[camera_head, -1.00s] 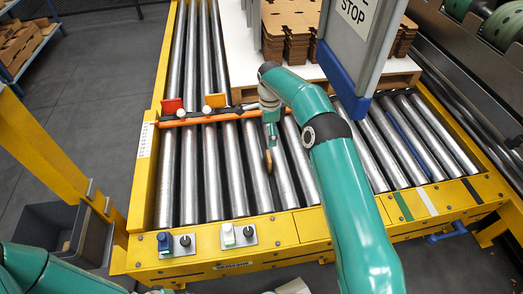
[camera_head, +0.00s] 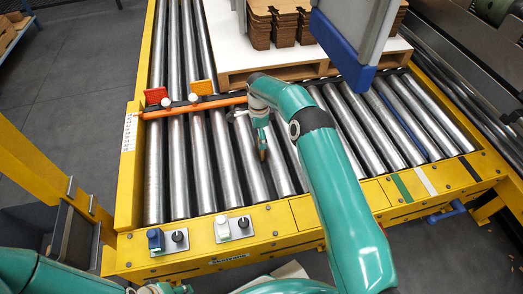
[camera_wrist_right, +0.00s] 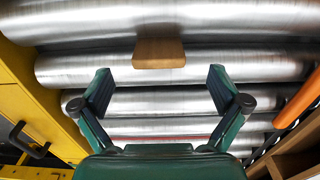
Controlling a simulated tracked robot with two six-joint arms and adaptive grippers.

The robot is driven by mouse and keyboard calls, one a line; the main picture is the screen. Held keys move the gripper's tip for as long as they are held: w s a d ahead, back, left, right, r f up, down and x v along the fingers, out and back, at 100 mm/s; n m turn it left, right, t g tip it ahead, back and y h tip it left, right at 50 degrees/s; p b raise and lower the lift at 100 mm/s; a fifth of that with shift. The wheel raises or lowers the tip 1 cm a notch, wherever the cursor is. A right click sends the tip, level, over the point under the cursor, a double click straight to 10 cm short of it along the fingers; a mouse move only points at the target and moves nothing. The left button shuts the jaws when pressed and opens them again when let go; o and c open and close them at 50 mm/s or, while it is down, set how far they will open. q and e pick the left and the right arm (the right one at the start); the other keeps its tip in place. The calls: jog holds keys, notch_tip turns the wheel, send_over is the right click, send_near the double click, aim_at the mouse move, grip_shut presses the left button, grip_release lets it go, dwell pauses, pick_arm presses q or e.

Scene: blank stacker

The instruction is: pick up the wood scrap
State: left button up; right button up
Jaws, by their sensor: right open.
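The wood scrap is a small brown block (camera_wrist_right: 158,53) lying on the metal rollers. In the right wrist view it is ahead of my right gripper (camera_wrist_right: 160,82), roughly centred between the fingertips and just beyond them. The fingers are spread apart with nothing between them. In the head view my right gripper (camera_head: 261,140) points down over the rollers, and a small brown bit of the scrap (camera_head: 262,154) shows at its tip. The rest of the scrap is hidden there. My left arm is at the lower left edge, and its gripper is not visible.
The roller conveyor (camera_head: 203,165) has a yellow frame (camera_head: 290,217) with knobs at its front. An orange bar (camera_head: 203,106) crosses the rollers left of my gripper. A white-topped pallet (camera_head: 228,52) with stacked brown pieces (camera_head: 273,25) stands behind. A grey, blue-edged sign panel hangs at upper right.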

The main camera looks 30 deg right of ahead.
jog(key=f+b, duration=0.1)
jog(key=f, duration=0.1)
jog(key=f+b, duration=0.1)
jog(key=f, duration=0.1)
jog(key=shift+s+d+f, duration=0.2)
jog(key=shift+f, duration=0.4)
jog(key=c, duration=1.1)
